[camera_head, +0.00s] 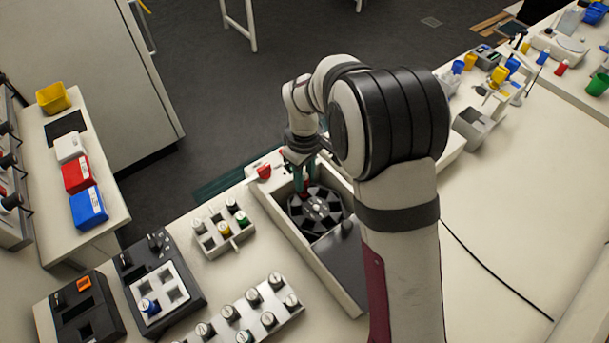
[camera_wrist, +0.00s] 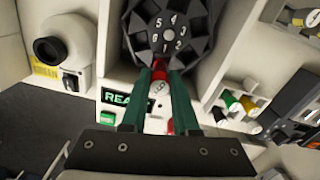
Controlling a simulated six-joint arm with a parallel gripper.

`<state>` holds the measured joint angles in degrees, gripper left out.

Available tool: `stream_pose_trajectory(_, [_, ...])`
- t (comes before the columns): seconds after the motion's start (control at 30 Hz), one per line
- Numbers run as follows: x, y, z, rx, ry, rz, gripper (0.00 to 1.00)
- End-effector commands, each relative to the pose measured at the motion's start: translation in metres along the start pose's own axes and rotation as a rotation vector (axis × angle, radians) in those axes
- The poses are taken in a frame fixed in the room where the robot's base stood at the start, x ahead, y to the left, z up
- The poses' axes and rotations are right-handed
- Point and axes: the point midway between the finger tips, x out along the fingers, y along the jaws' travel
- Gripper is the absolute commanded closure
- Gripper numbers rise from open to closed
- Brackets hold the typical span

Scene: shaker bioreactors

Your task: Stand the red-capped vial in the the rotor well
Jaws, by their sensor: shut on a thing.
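The red-capped vial (camera_head: 306,186) is between the green fingers of my gripper (camera_head: 304,173), above the back-left side of the dark rotor (camera_head: 330,213) in the head view. In the wrist view, my gripper (camera_wrist: 162,76) is shut on the vial (camera_wrist: 158,88), with its pale top and red part showing between the fingers. The numbered rotor (camera_wrist: 168,32) lies just beyond the fingertips. The vial's lower end and the well nearest it are partly hidden, so I cannot tell whether it is inside a well.
The rotor sits in a deep white-walled housing (camera_head: 268,203). A small rack (camera_head: 222,240) with several capped vials stands left of it, and a larger vial rack (camera_head: 250,318) is in front. A red knob (camera_head: 264,172) is on the housing's back-left corner.

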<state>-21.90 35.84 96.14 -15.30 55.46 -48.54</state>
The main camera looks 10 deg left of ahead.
Motion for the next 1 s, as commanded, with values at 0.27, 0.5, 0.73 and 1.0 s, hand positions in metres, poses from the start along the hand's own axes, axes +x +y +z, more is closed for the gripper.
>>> stream_pose_trajectory(0.27, [0.006, 0.000, 0.000, 0.000, -0.001, -0.001, 1.00])
stream_pose_trajectory(0.5, [0.011, 0.000, 0.000, 0.000, 0.000, 0.000, 1.00])
stream_pose_trajectory(0.73, [0.015, 0.000, 0.000, 0.000, -0.001, -0.001, 1.00])
stream_pose_trajectory(1.0, [0.014, 0.000, 0.000, 0.000, 0.000, 0.000, 1.00])
